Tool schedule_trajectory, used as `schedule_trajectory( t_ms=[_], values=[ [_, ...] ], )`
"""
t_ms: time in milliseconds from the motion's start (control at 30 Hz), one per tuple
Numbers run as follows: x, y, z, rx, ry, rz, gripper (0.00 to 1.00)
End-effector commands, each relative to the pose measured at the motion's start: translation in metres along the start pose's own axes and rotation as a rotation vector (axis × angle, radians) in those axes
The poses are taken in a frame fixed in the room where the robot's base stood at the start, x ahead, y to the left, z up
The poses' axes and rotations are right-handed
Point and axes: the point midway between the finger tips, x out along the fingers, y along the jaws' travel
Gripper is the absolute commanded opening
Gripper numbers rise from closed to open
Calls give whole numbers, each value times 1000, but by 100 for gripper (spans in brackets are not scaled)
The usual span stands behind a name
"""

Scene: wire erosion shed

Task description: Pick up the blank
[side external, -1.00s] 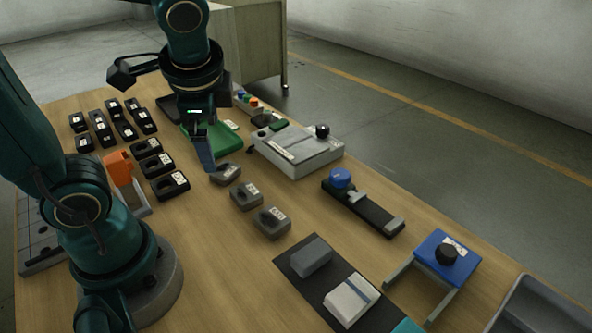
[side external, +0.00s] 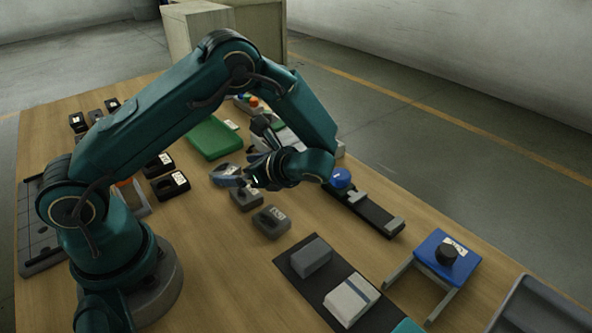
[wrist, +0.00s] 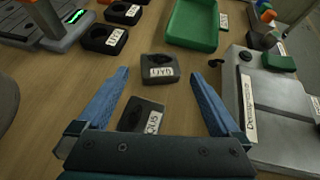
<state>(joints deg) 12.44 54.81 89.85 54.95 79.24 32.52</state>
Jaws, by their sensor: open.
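I cannot tell for certain which piece is the blank. A plain grey block (side external: 311,257) lies on a dark mat (side external: 290,263) at the front, beside a pale block (side external: 351,300) with a stripe. My gripper (side external: 229,180) is open and empty, well behind that mat, its blue fingers over a row of grey labelled holders. In the wrist view my gripper (wrist: 159,76) has one grey holder (wrist: 160,62) just beyond its fingertips and a nearer one (wrist: 138,113) between its fingers, partly hidden by the gripper body.
Black labelled holders (side external: 170,184) stand on the left. A green tray (side external: 213,137) lies behind, and a grey box (wrist: 285,125) is right of my gripper. A blue-knobbed slide (side external: 370,212) and a blue stand (side external: 447,259) are on the right. Bare wood lies left of the mat.

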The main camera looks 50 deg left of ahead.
Motion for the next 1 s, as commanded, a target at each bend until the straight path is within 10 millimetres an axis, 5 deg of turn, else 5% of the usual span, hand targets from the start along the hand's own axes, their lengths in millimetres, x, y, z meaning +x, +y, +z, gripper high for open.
schedule_trajectory(
  t_ms=[400,700,733,1000],
  values=[
    [45,1,-1,2,0,3,100],
    [49,1,-1,2,1,-1,100],
    [49,1,-1,2,1,-1,96],
    [49,1,-1,2,1,0,0]
  ],
)
